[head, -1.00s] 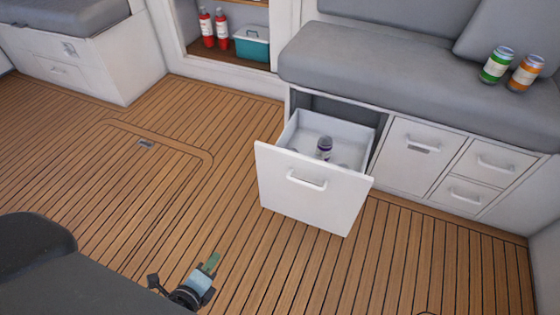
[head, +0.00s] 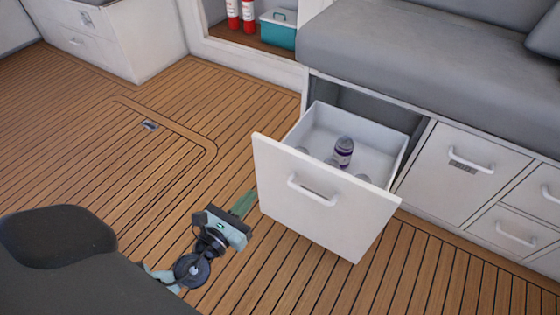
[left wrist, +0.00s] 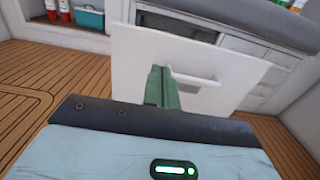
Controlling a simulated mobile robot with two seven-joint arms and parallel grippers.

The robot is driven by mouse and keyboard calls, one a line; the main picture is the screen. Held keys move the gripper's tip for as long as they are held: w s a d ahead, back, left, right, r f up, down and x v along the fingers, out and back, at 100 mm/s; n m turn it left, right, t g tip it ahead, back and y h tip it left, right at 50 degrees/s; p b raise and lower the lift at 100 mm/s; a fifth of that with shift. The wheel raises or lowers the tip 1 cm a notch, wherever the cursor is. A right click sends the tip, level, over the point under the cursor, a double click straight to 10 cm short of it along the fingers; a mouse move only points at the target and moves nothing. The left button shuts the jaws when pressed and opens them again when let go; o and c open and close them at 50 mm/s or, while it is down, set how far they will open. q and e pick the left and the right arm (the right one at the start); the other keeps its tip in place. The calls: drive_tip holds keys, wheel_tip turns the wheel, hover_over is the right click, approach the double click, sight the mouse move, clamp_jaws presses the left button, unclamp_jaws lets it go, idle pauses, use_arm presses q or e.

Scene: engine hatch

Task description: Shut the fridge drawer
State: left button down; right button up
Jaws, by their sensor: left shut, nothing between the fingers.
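The fridge drawer (head: 325,212) stands pulled out from under the grey bench, with a white front and a bar handle (head: 312,189). A dark-banded can (head: 343,152) stands inside it, with tops of other items partly hidden by the front. My left gripper (head: 246,201) is low, just left of the drawer front in the head view, with its green fingers shut and empty. In the left wrist view the fingers (left wrist: 161,87) point at the drawer front (left wrist: 150,52), near the left end of the handle (left wrist: 192,79). Whether they touch it I cannot tell. My right gripper is not in view.
The grey bench (head: 420,70) overhangs the drawer opening. Shut cabinet fronts (head: 465,180) with handles are at the right. A shelf with red extinguishers (head: 240,14) and a teal box (head: 279,30) is at the back. The wooden floor (head: 130,165) at the left is clear.

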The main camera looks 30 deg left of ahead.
use_arm(q)
approach(284, 154)
drive_tip(key=w+b, duration=0.1)
drive_tip(key=w, duration=0.4)
drive_tip(key=shift+w+d, duration=0.1)
drive_tip(key=shift+w, duration=0.8)
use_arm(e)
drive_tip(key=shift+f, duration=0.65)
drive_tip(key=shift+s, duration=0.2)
